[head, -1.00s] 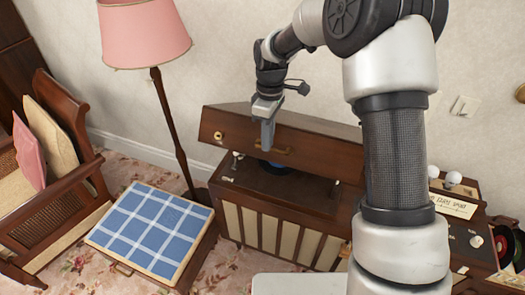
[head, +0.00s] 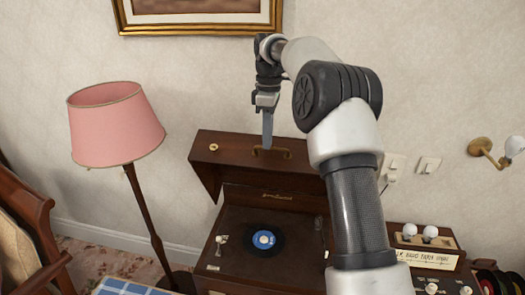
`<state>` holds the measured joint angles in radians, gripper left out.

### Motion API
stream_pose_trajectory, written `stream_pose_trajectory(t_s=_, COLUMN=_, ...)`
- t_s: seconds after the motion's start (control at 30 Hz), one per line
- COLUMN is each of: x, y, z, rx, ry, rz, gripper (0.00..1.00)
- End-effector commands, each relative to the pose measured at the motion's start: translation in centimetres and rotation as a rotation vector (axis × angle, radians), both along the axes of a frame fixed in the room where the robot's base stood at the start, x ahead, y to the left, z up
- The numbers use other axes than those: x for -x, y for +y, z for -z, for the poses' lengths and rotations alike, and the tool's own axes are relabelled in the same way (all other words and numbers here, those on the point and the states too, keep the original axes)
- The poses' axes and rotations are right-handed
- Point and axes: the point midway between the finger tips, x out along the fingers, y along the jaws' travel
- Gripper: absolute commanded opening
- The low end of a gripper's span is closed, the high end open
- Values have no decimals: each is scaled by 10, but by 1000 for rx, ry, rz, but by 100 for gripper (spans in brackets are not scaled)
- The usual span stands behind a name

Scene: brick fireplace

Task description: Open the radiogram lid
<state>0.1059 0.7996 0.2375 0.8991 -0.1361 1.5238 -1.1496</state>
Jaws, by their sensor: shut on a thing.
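The radiogram (head: 240,272) is a dark wooden cabinet, low in the middle of the head view. Its lid (head: 225,152) is raised and tilted up toward the wall, with a brass handle along the middle of its front edge. The turntable with a black record (head: 265,239) with a blue label shows under it. My gripper (head: 267,147) points down at the handle and is shut on it. The fingertips partly cover the handle. The right part of the radiogram is hidden behind my arm.
A pink floor lamp (head: 115,125) stands left of the radiogram. A wooden chair (head: 30,220) is at the far left. A box with white bulbs (head: 425,240) stands at the right. A framed picture (head: 200,12) and a wall lamp (head: 495,150) are on the wall.

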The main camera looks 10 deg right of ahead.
Motion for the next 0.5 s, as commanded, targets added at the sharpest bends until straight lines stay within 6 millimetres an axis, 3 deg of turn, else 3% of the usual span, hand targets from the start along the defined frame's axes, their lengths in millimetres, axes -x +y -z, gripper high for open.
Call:
stream_pose_trajectory(t_s=0.03, x=-11, y=-13, z=17, rx=16, ry=-11, rz=15, gripper=0)
stream_pose_trajectory(t_s=0.5, x=-20, y=-18, z=12, rx=17, ry=0, rz=14, gripper=0)
